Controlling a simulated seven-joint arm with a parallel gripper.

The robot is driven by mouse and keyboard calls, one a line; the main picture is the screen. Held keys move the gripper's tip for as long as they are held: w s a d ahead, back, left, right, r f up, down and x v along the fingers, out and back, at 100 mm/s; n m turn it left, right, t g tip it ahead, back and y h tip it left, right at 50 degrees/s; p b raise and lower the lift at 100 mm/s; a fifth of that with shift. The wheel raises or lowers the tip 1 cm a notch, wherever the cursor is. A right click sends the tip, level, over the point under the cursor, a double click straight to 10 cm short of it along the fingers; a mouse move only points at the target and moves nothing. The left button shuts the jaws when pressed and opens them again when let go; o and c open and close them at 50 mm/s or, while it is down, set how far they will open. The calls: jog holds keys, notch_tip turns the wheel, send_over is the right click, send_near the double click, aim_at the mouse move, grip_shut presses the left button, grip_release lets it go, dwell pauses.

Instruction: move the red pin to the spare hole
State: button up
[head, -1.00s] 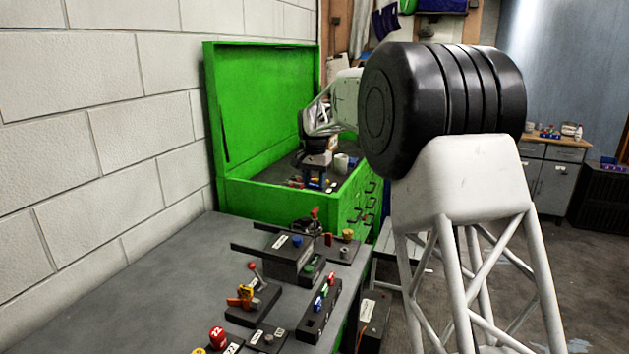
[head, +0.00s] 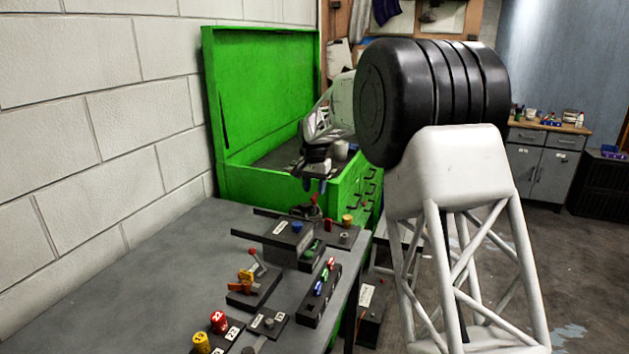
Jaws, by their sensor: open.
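A red pin (head: 331,262) stands at the far end of a dark rail (head: 310,308) on the grey bench, in line with a green and a blue pin (head: 318,288). Other red-topped parts are nearby, so I cannot be sure which is the task's pin. I cannot make out the spare hole at this size. My gripper (head: 316,185) is open and points down in front of the green chest, above the far end of the bench fittings. It appears empty and apart from the pins.
A dark block with a blue knob (head: 297,226) stands beyond the rail. A red-knobbed lever (head: 253,252) with yellow and orange parts is to its left. Numbered red (head: 218,321) and yellow (head: 201,342) parts are in front. The bench's left side (head: 150,275) is clear.

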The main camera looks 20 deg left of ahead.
jog(key=shift+f, duration=1.2)
grip_shut()
jog(key=shift+r, duration=0.7)
dwell(1.1)
jog(key=shift+r, duration=2.15)
jog(key=shift+r, duration=0.15)
